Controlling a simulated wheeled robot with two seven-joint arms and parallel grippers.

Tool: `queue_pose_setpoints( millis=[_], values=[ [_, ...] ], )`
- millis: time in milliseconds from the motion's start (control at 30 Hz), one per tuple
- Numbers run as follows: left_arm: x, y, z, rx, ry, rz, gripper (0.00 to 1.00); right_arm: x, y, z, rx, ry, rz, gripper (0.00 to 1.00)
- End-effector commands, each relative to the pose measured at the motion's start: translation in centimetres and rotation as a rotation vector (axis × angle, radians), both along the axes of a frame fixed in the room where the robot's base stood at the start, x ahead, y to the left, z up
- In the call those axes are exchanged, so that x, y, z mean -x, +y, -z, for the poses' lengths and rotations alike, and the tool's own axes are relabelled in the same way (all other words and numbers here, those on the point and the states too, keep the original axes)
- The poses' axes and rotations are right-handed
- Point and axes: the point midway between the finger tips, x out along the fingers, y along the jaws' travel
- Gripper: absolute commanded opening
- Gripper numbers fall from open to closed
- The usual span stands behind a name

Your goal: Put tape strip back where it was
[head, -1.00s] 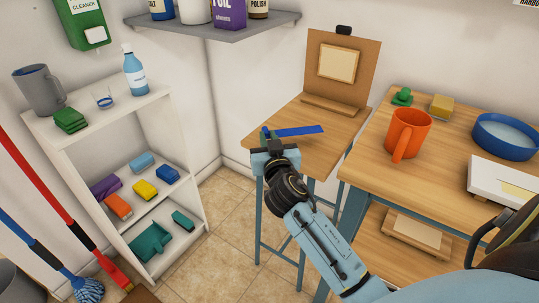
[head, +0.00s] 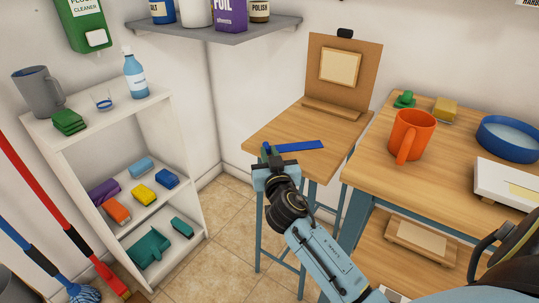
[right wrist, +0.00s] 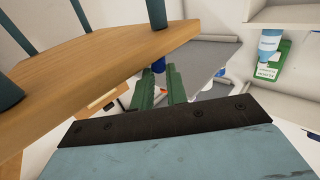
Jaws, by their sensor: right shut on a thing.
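The tape strip (head: 296,146) is a flat blue band, seen in the head view over the small wooden table (head: 300,124). Its left end is at my right gripper (head: 267,152), which is shut on it near the table's front-left edge. I cannot tell whether the strip touches the tabletop. In the right wrist view, the two green fingers of the right gripper (right wrist: 161,86) stand close beside the table edge, and a bit of blue (right wrist: 158,66) shows between them. My left gripper is not in view.
An easel board (head: 345,100) with a pale sheet stands at the table's back. To the right, a larger bench (head: 440,182) holds an orange mug (head: 410,135) and a blue bowl (head: 510,138). A white shelf (head: 185,200) stands left. Floor between is clear.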

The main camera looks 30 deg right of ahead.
Motion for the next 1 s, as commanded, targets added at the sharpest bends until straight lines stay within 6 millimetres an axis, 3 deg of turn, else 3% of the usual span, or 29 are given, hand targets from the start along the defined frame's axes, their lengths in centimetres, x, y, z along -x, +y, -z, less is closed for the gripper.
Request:
queue_pose_setpoints(
  millis=[33,67,100,233,667,1000],
  values=[
    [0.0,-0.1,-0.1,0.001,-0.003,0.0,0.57,0.0,0.0,0.1,-0.001,0.0,0.0,0.0],
    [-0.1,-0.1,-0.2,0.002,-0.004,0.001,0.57,0.0,0.0,0.1,-0.001,0.0,0.0,0.16],
    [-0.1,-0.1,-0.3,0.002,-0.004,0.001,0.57,0.0,0.0,0.0,-0.001,0.0,0.0,0.21],
    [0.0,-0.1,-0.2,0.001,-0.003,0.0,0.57,0.0,0.0,0.0,-0.001,0.0,0.0,0.36],
    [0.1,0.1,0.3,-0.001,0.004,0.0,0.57,0.1,0.0,-0.4,0.001,0.0,0.0,0.36],
    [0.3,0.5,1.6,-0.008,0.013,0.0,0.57,6.9,2.9,-0.1,-0.005,0.002,0.001,0.36]
  ],
)
